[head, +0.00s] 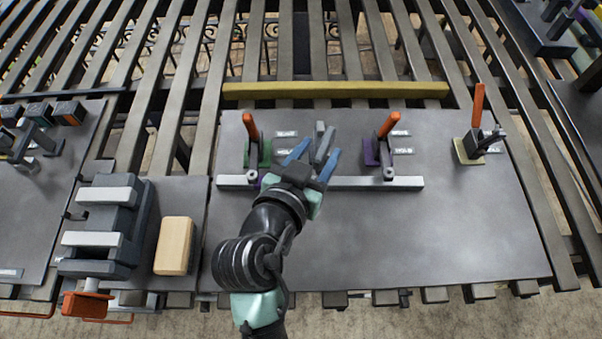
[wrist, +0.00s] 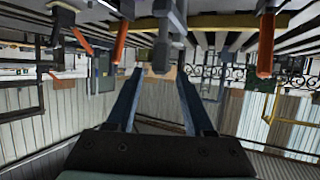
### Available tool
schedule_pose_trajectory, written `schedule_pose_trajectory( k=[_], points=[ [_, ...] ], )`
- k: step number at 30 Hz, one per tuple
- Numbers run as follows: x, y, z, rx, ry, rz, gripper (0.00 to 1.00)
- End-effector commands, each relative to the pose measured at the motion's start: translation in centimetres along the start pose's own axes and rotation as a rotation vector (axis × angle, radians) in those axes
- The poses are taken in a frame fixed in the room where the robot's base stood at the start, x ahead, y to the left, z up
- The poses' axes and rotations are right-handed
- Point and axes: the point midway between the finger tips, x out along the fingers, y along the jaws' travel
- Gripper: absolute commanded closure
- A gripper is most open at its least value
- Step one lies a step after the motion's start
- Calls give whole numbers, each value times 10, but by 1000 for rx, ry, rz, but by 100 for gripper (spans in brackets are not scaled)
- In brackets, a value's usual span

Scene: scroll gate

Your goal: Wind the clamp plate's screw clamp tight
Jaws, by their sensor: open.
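The clamp plate (head: 450,225) is a broad grey sheet on the slatted bench. On it stand clamps with orange handles: a green-based one (head: 252,140), a purple-based one (head: 384,150) and a beige-based one (head: 472,145). A light bar (head: 360,183) runs along the green and purple clamps. A grey upright piece (head: 321,140) stands between these two; I cannot tell whether it is the screw clamp. My gripper (head: 317,158) is open, its blue fingers beside that piece. In the wrist view, a grey post (wrist: 163,52) shows between the fingertips (wrist: 158,75); contact is unclear.
A yellow bar (head: 335,90) lies along the plate's back edge. At left are a dark vise (head: 125,225) with an orange handle (head: 87,303) and a wooden block (head: 174,246). The plate's front right is clear. More fixtures stand far left and far right.

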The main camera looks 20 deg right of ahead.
Motion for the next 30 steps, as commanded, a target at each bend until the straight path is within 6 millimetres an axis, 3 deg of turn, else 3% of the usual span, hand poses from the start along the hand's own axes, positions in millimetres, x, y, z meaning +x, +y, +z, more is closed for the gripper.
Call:
schedule_pose_trajectory(
  k=[6,12,18,30],
  points=[
    [-50,-1,2,0,-1,-6,48],
    [-82,-1,2,-1,-1,-3,48],
    [-93,0,1,0,-1,-1,48],
    [-93,0,0,0,-1,0,48]
  ],
)
